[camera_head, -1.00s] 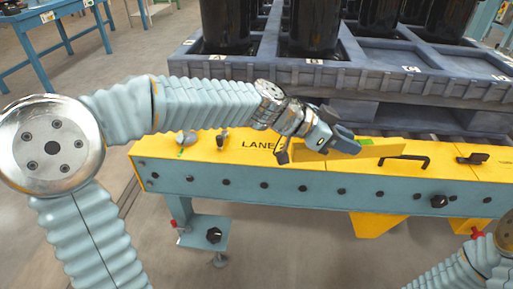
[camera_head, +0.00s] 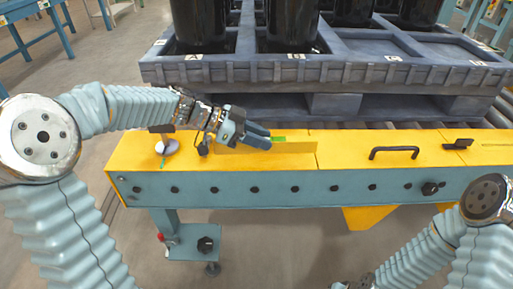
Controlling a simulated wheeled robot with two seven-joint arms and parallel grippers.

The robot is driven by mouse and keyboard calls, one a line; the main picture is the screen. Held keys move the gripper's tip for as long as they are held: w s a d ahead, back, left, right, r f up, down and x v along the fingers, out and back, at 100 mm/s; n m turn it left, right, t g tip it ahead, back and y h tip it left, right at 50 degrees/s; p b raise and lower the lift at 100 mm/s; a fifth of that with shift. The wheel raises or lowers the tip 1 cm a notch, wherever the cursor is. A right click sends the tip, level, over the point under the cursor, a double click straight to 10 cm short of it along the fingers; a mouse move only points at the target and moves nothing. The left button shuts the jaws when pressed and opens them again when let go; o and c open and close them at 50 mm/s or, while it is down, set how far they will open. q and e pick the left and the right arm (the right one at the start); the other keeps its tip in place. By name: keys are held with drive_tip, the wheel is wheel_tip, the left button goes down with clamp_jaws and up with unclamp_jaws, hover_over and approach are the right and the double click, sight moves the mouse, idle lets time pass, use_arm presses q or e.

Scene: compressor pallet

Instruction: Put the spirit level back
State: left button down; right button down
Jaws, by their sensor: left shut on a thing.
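The spirit level (camera_head: 297,149) is a yellow bar with a green vial on its top. It lies lengthwise along the yellow top of the lane beam (camera_head: 345,142), left of the black handle. My left gripper (camera_head: 256,137) is shut on the spirit level from above, near its middle. I cannot tell whether the level touches the beam top or hangs just above it. Part of the level is hidden behind the gripper. My right arm shows at the lower right; its gripper fingers are not visible.
A black handle (camera_head: 394,152) and a dark latch (camera_head: 458,144) stand on the beam to the right. A round grey metal piece (camera_head: 167,147) stands at its left end. Behind is a grey pallet (camera_head: 350,75) with black cylinders. The beam top between level and handle is clear.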

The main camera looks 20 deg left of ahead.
use_arm(q)
drive_tip(key=f, duration=0.4)
drive_tip(key=shift+w+a, duration=0.15)
drive_tip(key=shift+a, duration=0.25)
drive_tip(key=shift+f+b, duration=0.15)
drive_tip(key=shift+b, duration=0.25)
drive_tip(key=c, duration=0.8)
unclamp_jaws()
drive_tip(key=shift+c, duration=0.2)
drive_tip(key=shift+a+r, duration=0.2)
drive_tip(key=shift+r, duration=0.05)
drive_tip(key=v, duration=1.1)
drive_tip(key=shift+a+r+p, duration=0.1)
drive_tip(key=shift+a+p, duration=0.15)
drive_tip(key=shift+p, duration=0.1)
